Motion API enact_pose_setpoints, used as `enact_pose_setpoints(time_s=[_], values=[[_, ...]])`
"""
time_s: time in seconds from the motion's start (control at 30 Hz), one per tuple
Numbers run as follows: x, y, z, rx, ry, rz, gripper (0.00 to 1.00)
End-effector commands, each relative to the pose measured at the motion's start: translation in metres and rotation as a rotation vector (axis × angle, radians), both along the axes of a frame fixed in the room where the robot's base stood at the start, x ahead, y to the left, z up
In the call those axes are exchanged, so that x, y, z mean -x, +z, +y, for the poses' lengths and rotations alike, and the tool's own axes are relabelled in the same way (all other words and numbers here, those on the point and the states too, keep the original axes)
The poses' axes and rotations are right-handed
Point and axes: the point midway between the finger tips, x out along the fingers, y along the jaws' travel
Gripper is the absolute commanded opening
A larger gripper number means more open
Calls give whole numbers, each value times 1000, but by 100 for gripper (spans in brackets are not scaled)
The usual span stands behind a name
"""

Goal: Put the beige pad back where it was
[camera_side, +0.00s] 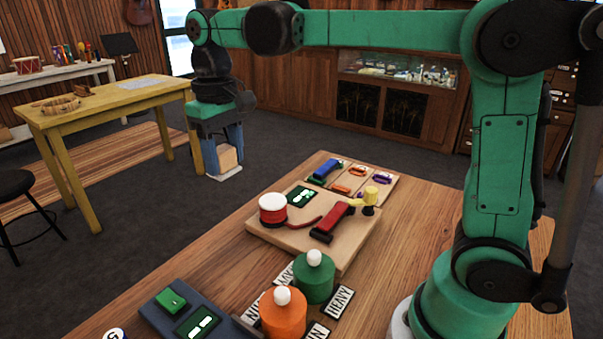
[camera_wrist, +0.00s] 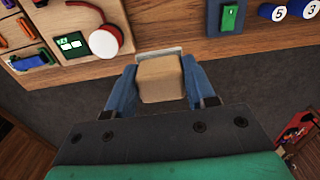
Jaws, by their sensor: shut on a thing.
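My gripper (camera_side: 226,164) has its blue fingers shut on a beige block-like pad (camera_side: 229,157). It hangs past the far left edge of the workbench, with dark floor behind it. In the wrist view the pad (camera_wrist: 160,78) sits between the two blue fingers of my gripper (camera_wrist: 161,70). A pale flat plate (camera_wrist: 160,52) shows at the pad's far end, and I cannot tell whether it is part of the pad. The wrist view shows floor around the pad, with the bench edge just beyond it.
The wooden workbench (camera_side: 235,240) carries a board (camera_side: 343,262) with a red spool and red clamp, and a tray of small coloured tools. Orange (camera_side: 284,318) and green (camera_side: 314,281) weights and a dark scale (camera_side: 160,320) stand nearer. A yellow table (camera_side: 110,98) stands behind left.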

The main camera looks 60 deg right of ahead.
Motion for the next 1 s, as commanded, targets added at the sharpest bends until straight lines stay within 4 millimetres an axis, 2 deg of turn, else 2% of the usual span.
enact_pose_setpoints(time_s=[0.5, 0.6, 0.77, 1.0], values=[[0, -123, -1, 0, 0, 0, 0], [0, -141, -1, 0, 0, 0, 0], [0, -154, -1, 0, 0, 0, 0], [0, -184, -1, 0, 1, 0, 0]])
